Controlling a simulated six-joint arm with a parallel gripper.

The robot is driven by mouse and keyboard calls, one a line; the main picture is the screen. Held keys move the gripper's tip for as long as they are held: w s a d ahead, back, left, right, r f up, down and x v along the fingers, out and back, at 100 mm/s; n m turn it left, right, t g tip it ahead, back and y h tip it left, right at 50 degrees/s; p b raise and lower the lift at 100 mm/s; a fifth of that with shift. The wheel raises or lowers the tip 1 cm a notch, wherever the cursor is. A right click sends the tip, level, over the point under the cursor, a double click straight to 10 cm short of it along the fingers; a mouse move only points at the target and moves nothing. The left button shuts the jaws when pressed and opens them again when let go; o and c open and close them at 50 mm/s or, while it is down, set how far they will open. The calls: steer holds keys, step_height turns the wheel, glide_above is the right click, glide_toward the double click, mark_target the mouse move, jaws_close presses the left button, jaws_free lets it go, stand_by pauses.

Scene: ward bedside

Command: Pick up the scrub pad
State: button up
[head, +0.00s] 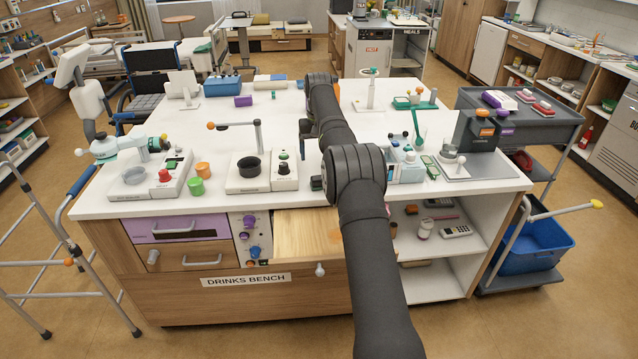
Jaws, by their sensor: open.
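A small flat green piece (430,166) lies on the white bench top, right of the pale blue caddy and left of the grey sink-like plate; it may be the scrub pad, but it is too small to be sure. My dark arm rises from the bottom of the head view over the bench front and reaches back across the middle of the top. I cannot make out my gripper's fingers; the arm's own links appear to hide them. Nothing held can be seen.
The pale blue caddy (406,168) with bottles stands near the green piece. The grey plate (480,168) and a dark dispenser (480,130) are right of it. An open drawer (300,236) juts from the bench front.

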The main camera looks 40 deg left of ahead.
mark_target(319, 178)
step_height(319, 178, down, 11)
steer(key=shift+d+f, duration=0.1)
stand_by(0.4)
steer(key=shift+c, duration=0.2)
steer(key=c, duration=1)
